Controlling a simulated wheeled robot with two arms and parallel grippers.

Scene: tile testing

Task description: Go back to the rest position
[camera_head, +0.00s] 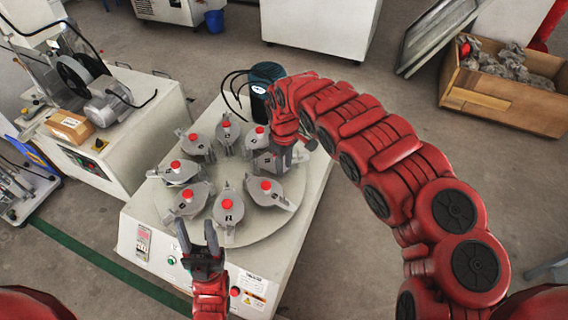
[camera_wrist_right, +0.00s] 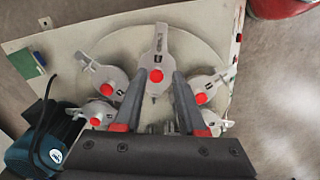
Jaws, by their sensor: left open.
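My left gripper (camera_head: 196,230) is open and empty at the front edge of the white machine (camera_head: 290,240), its two dark fingers apart. My right gripper (camera_head: 290,145) is over the back right of the round turntable (camera_head: 255,228), at the end of the curved red arm. In the right wrist view its fingers (camera_wrist_right: 159,80) are spread apart. A grey clamp jar with a red knob (camera_wrist_right: 157,76) shows between and beyond them. It is not clear how near that jar is. In the head view the right fingertips are partly hidden beside a grey jar (camera_head: 268,162).
Several grey jars with red knobs (camera_head: 228,207) stand in a ring on the turntable. A dark green motor (camera_head: 264,78) stands behind it. Another white machine (camera_head: 120,130) is at left, with a cardboard box (camera_head: 70,127) on it. A wooden crate (camera_head: 505,95) is at back right.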

